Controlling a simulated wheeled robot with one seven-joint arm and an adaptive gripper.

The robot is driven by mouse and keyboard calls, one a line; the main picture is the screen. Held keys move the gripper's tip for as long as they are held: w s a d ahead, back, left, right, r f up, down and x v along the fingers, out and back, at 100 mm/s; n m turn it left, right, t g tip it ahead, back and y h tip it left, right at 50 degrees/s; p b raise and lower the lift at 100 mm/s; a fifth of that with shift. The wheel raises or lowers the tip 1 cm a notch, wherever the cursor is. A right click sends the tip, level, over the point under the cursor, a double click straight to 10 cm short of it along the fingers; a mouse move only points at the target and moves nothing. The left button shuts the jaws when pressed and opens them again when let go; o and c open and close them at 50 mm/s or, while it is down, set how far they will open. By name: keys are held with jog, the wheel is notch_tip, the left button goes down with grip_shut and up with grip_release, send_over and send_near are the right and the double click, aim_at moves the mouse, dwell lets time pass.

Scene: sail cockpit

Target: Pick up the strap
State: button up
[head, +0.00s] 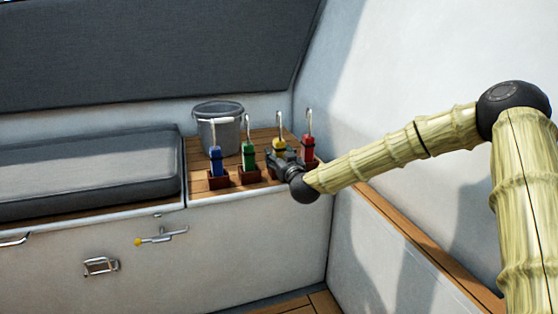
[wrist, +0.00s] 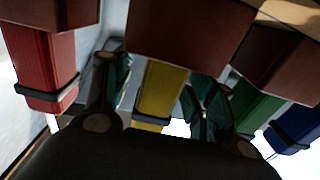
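Several rolled straps with metal hooks stand upright in brown holders: blue (head: 216,163), green (head: 248,156), yellow (head: 279,144) and red (head: 308,143). My gripper (head: 284,160) is at the yellow strap, in front of it, and hides its lower part and holder. In the wrist view, which looks upside down, the yellow strap (wrist: 160,95) is between my two fingers. The fingers stand apart, with a visible gap on the left side; the right finger overlaps the strap's edge, and I cannot tell if it touches. The red strap (wrist: 45,70) is left, green (wrist: 255,108) and blue (wrist: 295,128) right.
A grey bucket (head: 219,133) stands behind the blue strap on the wooden shelf (head: 198,184). A grey cushion (head: 90,172) lies to the left. A white wall (head: 430,60) rises close on the right. Latches (head: 101,266) are on the bench front.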

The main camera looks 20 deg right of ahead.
grip_shut()
